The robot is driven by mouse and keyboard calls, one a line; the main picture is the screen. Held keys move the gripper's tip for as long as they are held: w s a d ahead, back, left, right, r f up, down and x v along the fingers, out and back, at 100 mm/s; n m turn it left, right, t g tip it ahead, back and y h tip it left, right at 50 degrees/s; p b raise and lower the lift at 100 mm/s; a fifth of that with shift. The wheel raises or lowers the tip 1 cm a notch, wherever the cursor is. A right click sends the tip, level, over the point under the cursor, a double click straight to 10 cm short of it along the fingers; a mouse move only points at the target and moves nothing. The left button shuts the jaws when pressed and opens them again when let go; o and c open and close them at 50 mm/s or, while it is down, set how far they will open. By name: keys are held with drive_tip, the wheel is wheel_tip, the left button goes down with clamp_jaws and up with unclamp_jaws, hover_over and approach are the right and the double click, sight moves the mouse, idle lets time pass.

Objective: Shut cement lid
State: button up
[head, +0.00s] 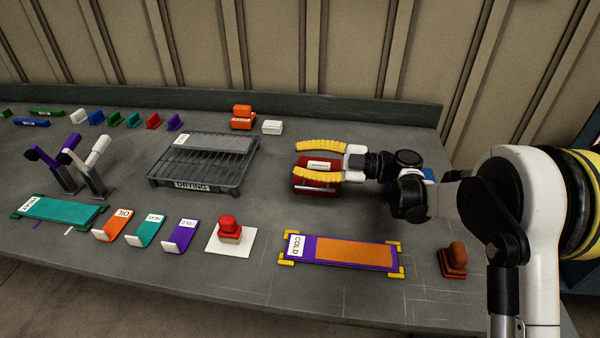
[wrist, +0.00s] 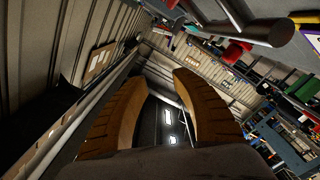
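In the head view a dark red box (head: 318,187) with a white label stands on the bench right of the middle. It is partly hidden by my gripper, and the label is too small to read. I cannot tell its lid apart or whether it is open. My gripper (head: 308,157) reaches in from the right with its two yellow fingers apart, over or in front of the box. I cannot tell whether they touch it. In the wrist view the gripper (wrist: 160,85) shows both fingers spread with an empty gap between them.
A drying rack (head: 205,158) stands left of the box. In front lie a purple and orange COLD mat (head: 350,252), a red stamp-like block (head: 229,228) on a white card and an orange-brown block (head: 453,260). Bare bench lies between the rack and the box.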

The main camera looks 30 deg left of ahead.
drive_tip(key=shift+r, duration=2.3)
drive_tip(key=s+d+r+m+t+h, duration=0.15)
drive_tip(key=d+m+t+h, duration=0.25)
drive_tip(key=d+m, duration=0.4)
drive_tip(key=s+d+m+t+h, duration=0.35)
drive_tip(key=d+m, duration=0.25)
drive_tip(key=d, duration=0.4)
drive_tip(key=s+d+f+m+t+h, duration=0.1)
drive_tip(key=s+d+f+m+h, duration=0.1)
drive_tip(key=d, duration=0.7)
drive_tip(key=s+d+f+m+t+h, duration=0.2)
drive_tip(key=s+d+m+h, duration=0.2)
drive_tip(key=s+d+m, duration=0.3)
drive_tip(key=s+d+f+m+t+h, duration=0.2)
drive_tip(key=d+m, duration=0.4)
drive_tip(key=d, duration=0.7)
drive_tip(key=s+f+h, duration=0.1)
drive_tip(key=s, duration=0.1)
drive_tip(key=shift+s+m+h, duration=0.3)
drive_tip(key=shift+m+h, duration=0.05)
drive_tip(key=shift+m, duration=0.05)
